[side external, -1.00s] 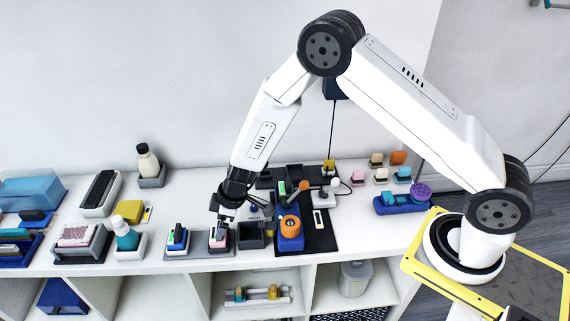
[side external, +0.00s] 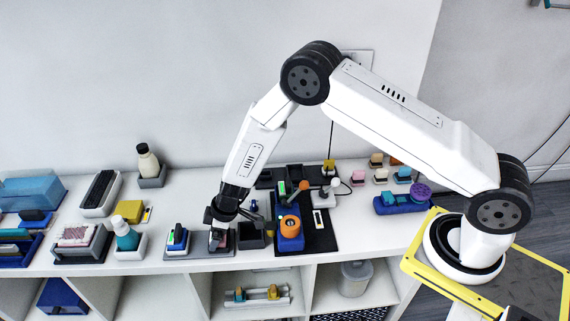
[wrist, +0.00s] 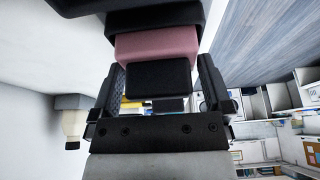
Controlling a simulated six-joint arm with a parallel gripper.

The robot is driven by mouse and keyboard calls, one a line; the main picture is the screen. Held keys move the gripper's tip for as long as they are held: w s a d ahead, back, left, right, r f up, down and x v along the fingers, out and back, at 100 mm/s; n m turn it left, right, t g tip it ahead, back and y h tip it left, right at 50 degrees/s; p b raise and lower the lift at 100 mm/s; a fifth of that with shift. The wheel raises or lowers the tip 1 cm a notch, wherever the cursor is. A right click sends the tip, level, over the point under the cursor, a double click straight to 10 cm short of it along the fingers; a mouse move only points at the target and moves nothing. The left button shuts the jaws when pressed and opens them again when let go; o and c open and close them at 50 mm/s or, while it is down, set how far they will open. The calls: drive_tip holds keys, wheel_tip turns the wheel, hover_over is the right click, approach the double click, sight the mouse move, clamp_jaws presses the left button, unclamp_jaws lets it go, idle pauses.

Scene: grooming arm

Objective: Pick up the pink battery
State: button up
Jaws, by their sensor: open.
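The pink battery (wrist: 158,46), a pink block with black parts above and below it in the picture, shows in the wrist view. My gripper (wrist: 162,76) is open, with one finger on each side of the battery's lower black part. I cannot tell whether either finger touches it. In the side view my gripper (side external: 219,238) is down at the grey holder (side external: 200,252) near the shelf's front edge and hides most of the battery.
A dark open box (side external: 251,236) and a blue stand with an orange roll (side external: 290,228) are close on the right.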

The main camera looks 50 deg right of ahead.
idle(0.3)
drive_tip(key=c, duration=1.1)
drive_tip(key=shift+o, duration=0.2)
drive_tip(key=shift+r, duration=0.25)
drive_tip(key=shift+r, duration=0.4)
drive_tip(key=s+d+r, duration=0.3)
drive_tip(key=s+r, duration=0.8)
drive_tip(key=s, duration=0.2)
drive_tip(key=shift+s+d+r, duration=0.25)
drive_tip(key=shift+r, duration=0.15)
drive_tip(key=shift+w+r, duration=0.1)
drive_tip(key=shift+r, duration=0.05)
